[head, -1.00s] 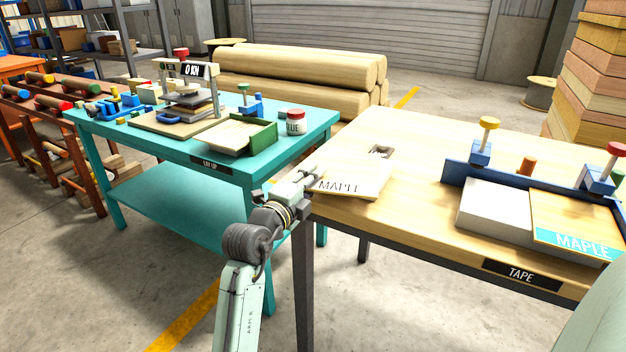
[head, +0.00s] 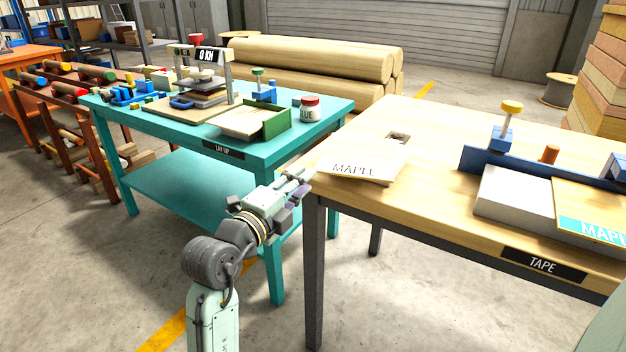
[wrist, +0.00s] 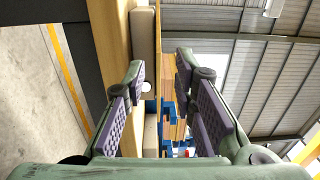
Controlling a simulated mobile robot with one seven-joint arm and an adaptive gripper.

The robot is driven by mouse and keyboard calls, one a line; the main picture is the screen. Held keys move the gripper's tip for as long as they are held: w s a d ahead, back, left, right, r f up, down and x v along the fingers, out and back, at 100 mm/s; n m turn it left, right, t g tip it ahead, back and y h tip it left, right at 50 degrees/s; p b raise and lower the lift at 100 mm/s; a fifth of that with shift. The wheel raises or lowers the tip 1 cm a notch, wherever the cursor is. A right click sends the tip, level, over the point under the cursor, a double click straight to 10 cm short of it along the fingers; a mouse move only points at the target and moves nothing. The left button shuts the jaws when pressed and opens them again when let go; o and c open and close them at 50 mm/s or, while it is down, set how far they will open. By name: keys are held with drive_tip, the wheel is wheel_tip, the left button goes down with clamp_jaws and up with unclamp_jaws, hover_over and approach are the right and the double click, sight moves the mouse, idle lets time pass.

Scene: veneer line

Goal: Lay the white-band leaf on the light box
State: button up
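The white-band leaf (head: 385,160), lettered MAPLE, lies at the near left corner of the wooden TAPE table. A pale grey box (head: 512,196), seemingly the light box, sits further right on that table against a blue fence. My gripper (head: 302,183) is just off the table's left edge, close to the leaf's left side and apart from it in the head view. In the wrist view my gripper (wrist: 160,88) has its two padded fingers spread, with nothing held between them. The leaf cannot be made out clearly there.
A teal-banded leaf (head: 590,208) lies at the right of the grey box. Blue clamps with a yellow knob (head: 511,107) stand at the fence (head: 540,165). A small square cut-out (head: 398,137) lies behind the white-band leaf. The teal LAY UP table (head: 330,98) stands left.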

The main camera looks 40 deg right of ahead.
drive_tip(key=shift+s+a, duration=0.25)
drive_tip(key=shift+a, duration=0.35)
drive_tip(key=shift+a, duration=0.1)
